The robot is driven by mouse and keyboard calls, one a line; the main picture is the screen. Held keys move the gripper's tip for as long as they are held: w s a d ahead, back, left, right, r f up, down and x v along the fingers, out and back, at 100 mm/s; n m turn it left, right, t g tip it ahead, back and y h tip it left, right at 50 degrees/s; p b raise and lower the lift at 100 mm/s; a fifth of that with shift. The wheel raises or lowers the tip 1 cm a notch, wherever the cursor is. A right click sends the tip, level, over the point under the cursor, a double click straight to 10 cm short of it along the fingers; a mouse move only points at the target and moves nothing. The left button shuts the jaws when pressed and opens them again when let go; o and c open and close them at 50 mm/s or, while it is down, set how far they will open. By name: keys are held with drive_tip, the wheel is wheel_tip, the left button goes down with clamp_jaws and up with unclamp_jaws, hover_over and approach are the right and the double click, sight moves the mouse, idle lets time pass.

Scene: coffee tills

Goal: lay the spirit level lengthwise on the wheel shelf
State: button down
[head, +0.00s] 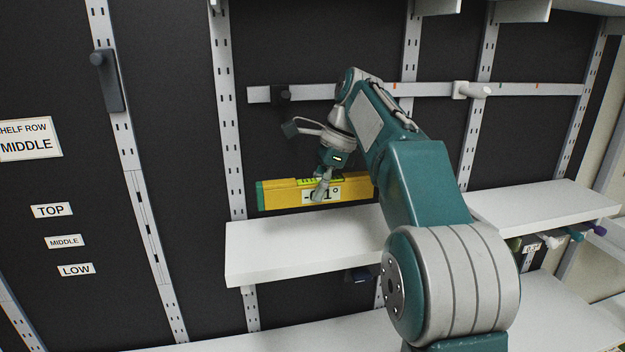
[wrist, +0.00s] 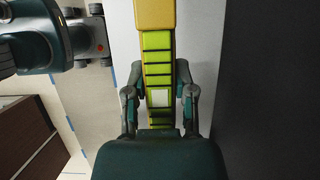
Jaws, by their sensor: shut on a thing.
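The spirit level (head: 280,195) is a long yellow bar with a green end cap and a label reading about -0.1°. It lies level, long side along the wall, over the rear of a white middle shelf (head: 260,262). I cannot tell whether it touches the shelf. My gripper (head: 322,190) comes down from above and is shut on the level. In the wrist view my gripper (wrist: 159,95) has a finger on each side of the level (wrist: 156,15), whose green strip shows between them. My arm hides the level's right end. No wheel mark shows on the shelf.
A dark hook (head: 283,95) and a light peg (head: 471,90) are on a rail above. Another white shelf (head: 545,208) continues right, with items hanging under it (head: 575,235). A lower shelf (head: 560,315) lies below. Row labels (head: 30,138) are on the left panel. The middle shelf's front left is bare.

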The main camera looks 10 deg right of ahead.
sight(311, 236)
drive_tip(key=shift+s+a+f, duration=0.1)
drive_tip(key=shift+a+f, duration=0.05)
drive_tip(key=shift+f, duration=0.3)
drive_tip(key=f, duration=0.3)
drive_tip(key=shift+d+f, duration=0.25)
drive_tip(key=shift+f, duration=0.05)
drive_tip(key=shift+a+f, duration=0.1)
drive_tip(key=shift+f, duration=1.05)
drive_tip(key=shift+f, duration=0.45)
drive_tip(key=shift+c, duration=1.8)
unclamp_jaws()
drive_tip(key=o, duration=0.4)
drive_tip(key=shift+c, duration=0.2)
